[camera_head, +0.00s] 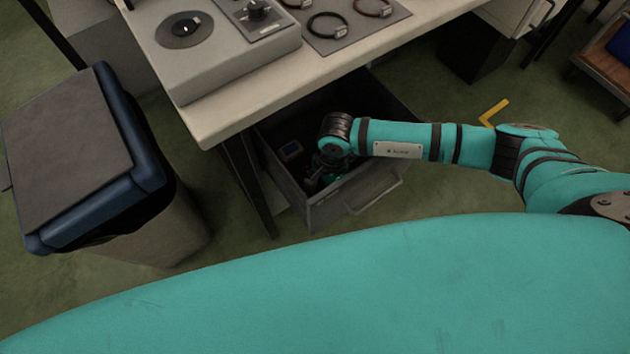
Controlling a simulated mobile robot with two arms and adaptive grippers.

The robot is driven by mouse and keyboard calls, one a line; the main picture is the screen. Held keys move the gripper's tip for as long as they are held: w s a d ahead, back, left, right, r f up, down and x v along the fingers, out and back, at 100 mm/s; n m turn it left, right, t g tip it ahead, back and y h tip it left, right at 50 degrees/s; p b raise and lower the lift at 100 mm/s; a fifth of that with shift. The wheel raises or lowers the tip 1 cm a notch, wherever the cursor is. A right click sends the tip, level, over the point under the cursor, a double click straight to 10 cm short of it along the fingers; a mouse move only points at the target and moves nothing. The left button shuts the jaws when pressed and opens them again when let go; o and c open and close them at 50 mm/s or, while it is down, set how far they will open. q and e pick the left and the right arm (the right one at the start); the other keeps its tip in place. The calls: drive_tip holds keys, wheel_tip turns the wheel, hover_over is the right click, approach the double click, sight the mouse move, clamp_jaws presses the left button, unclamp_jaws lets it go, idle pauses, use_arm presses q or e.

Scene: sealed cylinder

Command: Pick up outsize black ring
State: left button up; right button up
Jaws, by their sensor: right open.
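A black ring (327,25) with a small pale tag lies on a grey mat (349,40) on the table. I cannot tell whether it is the outsize one. My right arm reaches into an open grey drawer (325,214) under the table. My right gripper (322,178) is low inside the drawer, open, and mostly hidden by its own wrist and the dark interior. No ring shows clearly in the drawer. A small box-like thing with a pale face (291,149) is in the drawer, left of my wrist. My left gripper is not in view.
A dark reddish ring (373,7) and another partly cut-off ring (297,2) also lie on the mat. A grey device (226,55) stands on the table (330,75). A blue-rimmed bin (140,150) stands at left. The table edge overhangs the drawer's back.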

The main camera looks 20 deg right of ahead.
clamp_jaws()
idle(0.4)
